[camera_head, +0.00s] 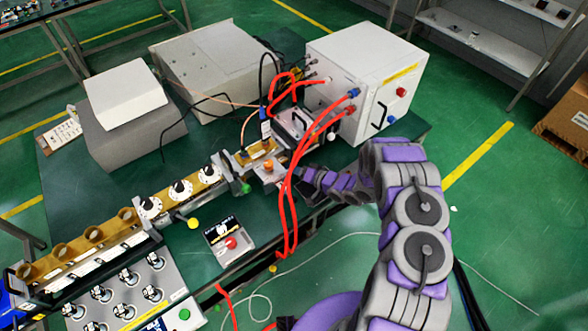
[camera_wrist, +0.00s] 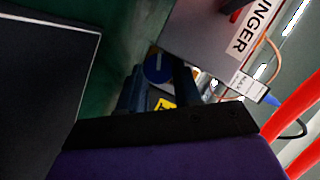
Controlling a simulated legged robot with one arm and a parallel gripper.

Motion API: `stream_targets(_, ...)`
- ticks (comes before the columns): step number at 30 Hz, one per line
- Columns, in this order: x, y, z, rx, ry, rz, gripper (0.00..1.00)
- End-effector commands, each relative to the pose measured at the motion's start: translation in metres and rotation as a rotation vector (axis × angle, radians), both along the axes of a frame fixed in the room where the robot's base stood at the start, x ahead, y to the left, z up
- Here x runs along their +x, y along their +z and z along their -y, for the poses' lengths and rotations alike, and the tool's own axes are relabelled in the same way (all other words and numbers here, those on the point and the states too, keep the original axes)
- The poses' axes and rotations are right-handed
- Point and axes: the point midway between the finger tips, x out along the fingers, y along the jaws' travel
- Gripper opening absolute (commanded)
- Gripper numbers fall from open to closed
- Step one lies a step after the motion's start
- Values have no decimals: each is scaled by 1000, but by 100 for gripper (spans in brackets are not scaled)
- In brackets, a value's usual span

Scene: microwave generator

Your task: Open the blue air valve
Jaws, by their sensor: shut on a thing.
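The blue air valve (camera_wrist: 157,68) shows in the wrist view as a round blue knob with a pale line across its face. A yellow label (camera_wrist: 164,103) is just below it. My gripper (camera_wrist: 158,84) has a dark finger on each side of the knob and is shut on it; the exact contact is partly hidden by the dark gripper body. In the head view my gripper (camera_head: 303,172) is low at the table edge, beside the red hoses. I cannot make out the valve in that view.
Red hoses (camera_head: 290,190) hang from the white box (camera_head: 365,75) close to my gripper. A grey box lettered "INGER" (camera_wrist: 220,45) is at the upper right in the wrist view, and a dark panel (camera_wrist: 40,70) is at the left. The green floor right of my arm is mostly clear.

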Motion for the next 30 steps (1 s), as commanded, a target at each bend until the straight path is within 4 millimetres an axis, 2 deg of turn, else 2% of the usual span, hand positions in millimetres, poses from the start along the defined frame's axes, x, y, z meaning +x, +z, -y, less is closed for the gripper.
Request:
stream_targets(5,-1,-1,0,-72,-1,36,2)
stream_targets(13,-1,-2,0,-79,-2,40,2)
stream_targets(14,-1,-3,0,-78,-2,39,34)
stream_targets(17,-1,-2,0,-78,-1,40,43)
stream_targets(26,-3,1,2,-75,-1,44,44)
stream_targets(30,-11,5,13,-76,-4,44,44)
